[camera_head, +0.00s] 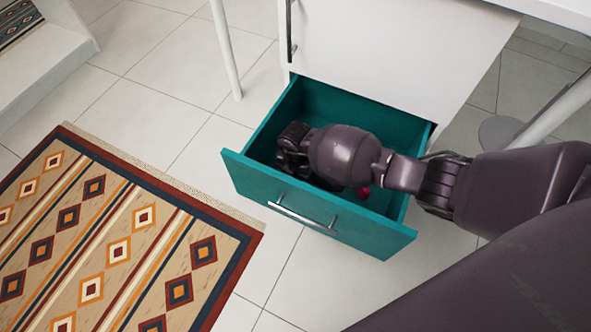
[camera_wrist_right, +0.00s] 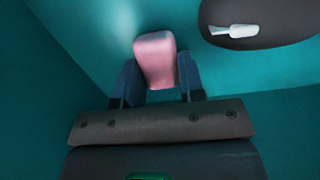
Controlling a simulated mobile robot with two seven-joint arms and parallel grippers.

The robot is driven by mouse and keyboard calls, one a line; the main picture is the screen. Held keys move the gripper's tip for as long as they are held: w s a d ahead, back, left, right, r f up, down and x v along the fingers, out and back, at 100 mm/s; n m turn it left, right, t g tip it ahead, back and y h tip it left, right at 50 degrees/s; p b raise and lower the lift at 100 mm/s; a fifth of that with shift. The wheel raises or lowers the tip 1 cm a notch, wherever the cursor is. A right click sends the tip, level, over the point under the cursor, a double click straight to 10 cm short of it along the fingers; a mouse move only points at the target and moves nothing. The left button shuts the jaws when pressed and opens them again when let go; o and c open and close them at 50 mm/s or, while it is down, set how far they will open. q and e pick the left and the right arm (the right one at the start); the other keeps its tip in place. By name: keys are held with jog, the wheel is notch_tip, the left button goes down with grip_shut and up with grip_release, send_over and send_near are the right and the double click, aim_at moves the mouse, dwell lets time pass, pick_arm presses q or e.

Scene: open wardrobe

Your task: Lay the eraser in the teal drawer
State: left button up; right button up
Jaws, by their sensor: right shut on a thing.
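The teal drawer (camera_head: 245,176) is pulled open from the white cabinet, low above the floor. My right arm reaches over its right side, and my right gripper (camera_head: 287,160) is down inside the drawer, toward the left end. In the right wrist view, my right gripper (camera_wrist_right: 159,82) is shut on the pink eraser (camera_wrist_right: 155,58), which sticks out past the fingertips. Teal drawer surfaces surround it. I cannot tell whether the eraser touches the drawer bottom. In the head view my arm hides the eraser. My left gripper is not in view.
A small magenta thing (camera_head: 363,192) shows in the drawer under my arm. In the right wrist view, a white object (camera_wrist_right: 234,30) lies on a dark rounded shape (camera_wrist_right: 262,16). The white cabinet (camera_head: 390,50) stands behind; a patterned rug (camera_head: 110,240) lies left.

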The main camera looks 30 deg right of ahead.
jog(key=o, duration=1)
jog(key=shift+r, duration=0.1)
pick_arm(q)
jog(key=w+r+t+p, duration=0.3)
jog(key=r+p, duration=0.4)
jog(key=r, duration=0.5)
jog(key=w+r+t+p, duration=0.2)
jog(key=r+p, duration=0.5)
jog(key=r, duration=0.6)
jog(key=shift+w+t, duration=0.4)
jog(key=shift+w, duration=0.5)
pick_arm(e)
notch_tip(320, 180, up, 30)
jog(key=n, duration=0.3)
jog(key=shift+s+a, duration=0.15)
jog(key=shift+a, duration=0.15)
jog(key=shift+n, duration=0.3)
